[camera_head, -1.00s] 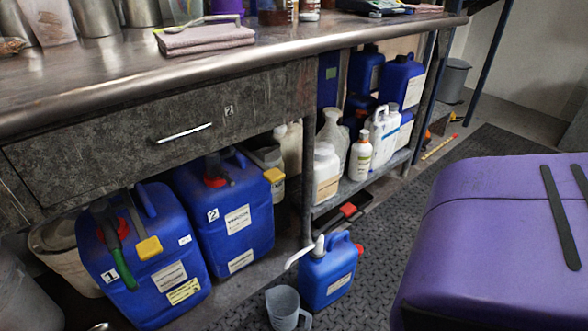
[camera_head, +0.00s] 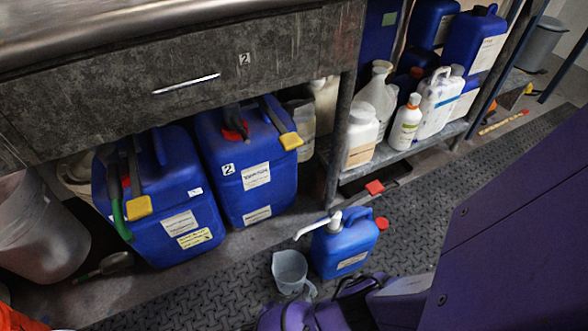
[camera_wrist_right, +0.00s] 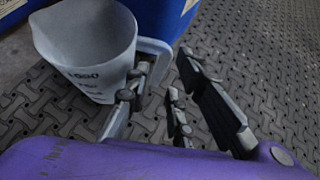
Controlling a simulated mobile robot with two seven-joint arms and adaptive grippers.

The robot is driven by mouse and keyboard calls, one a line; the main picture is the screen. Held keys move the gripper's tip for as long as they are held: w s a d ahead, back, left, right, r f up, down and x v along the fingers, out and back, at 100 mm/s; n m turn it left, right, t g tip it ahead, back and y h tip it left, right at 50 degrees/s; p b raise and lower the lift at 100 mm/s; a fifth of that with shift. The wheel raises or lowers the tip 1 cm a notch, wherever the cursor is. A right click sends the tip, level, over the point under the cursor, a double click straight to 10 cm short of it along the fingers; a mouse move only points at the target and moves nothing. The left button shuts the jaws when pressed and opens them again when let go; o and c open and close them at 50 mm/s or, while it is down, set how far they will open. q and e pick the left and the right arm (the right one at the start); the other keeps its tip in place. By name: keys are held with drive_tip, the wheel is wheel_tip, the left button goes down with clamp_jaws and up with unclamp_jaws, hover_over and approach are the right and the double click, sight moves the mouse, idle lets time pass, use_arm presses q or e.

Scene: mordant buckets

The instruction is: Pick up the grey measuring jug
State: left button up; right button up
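The grey measuring jug (camera_head: 290,270) stands upright on the dark studded mat, just left of a small blue canister (camera_head: 343,248) with a white pump spout and red cap. In the right wrist view the jug (camera_wrist_right: 88,50) shows measuring marks and its handle toward my fingers. My right gripper (camera_wrist_right: 172,100) is open, its fingers spread beside the handle. One finger overlaps the handle; whether it touches cannot be told. In the head view my right gripper (camera_head: 345,295) is low, just right of the jug, its fingertips partly hidden. My left gripper is not in view.
A lower shelf (camera_head: 400,155) holds several bottles. A whitish bucket (camera_head: 40,235) is at left. The mat (camera_head: 225,280) left of the jug is clear.

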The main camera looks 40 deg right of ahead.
sight(312, 291)
drive_tip(key=b+x, duration=0.1)
drive_tip(key=x, duration=0.1)
drive_tip(key=b+x, duration=0.1)
drive_tip(key=x, duration=0.2)
drive_tip(key=shift+s+d+f, duration=0.1)
drive_tip(key=shift+s+d, duration=0.1)
drive_tip(key=shift+d, duration=0.3)
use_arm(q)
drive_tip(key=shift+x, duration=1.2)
use_arm(e)
clamp_jaws()
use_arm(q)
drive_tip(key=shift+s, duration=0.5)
use_arm(e)
drive_tip(key=shift+w, duration=0.1)
